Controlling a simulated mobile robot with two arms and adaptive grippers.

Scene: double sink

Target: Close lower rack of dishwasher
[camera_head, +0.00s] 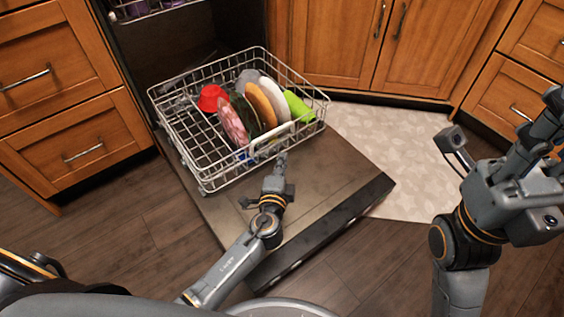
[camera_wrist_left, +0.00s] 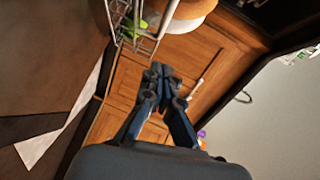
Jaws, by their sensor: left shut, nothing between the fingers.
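The lower rack (camera_head: 216,171) is a grey wire basket, pulled out over the open dishwasher door (camera_head: 330,195). It holds several dishes, including a red cup, plates and a green item. My left gripper (camera_head: 281,160) is shut and empty at the front side of the rack, close to its light handle (camera_head: 271,141); I cannot tell whether it touches. In the left wrist view the shut fingers (camera_wrist_left: 160,72) are in the middle, with the rack wires (camera_wrist_left: 138,35) above and to the left. My right gripper (camera_head: 500,140) is at the right, away from the rack; its fingers are partly cut off by the frame.
The upper rack (camera_head: 150,8) shows at the top edge, inside the dishwasher. Wooden cabinets (camera_head: 420,45) and drawers (camera_head: 60,100) stand on both sides. A pale patterned mat (camera_head: 385,150) lies on the floor right of the door. The door lies lowered under the rack.

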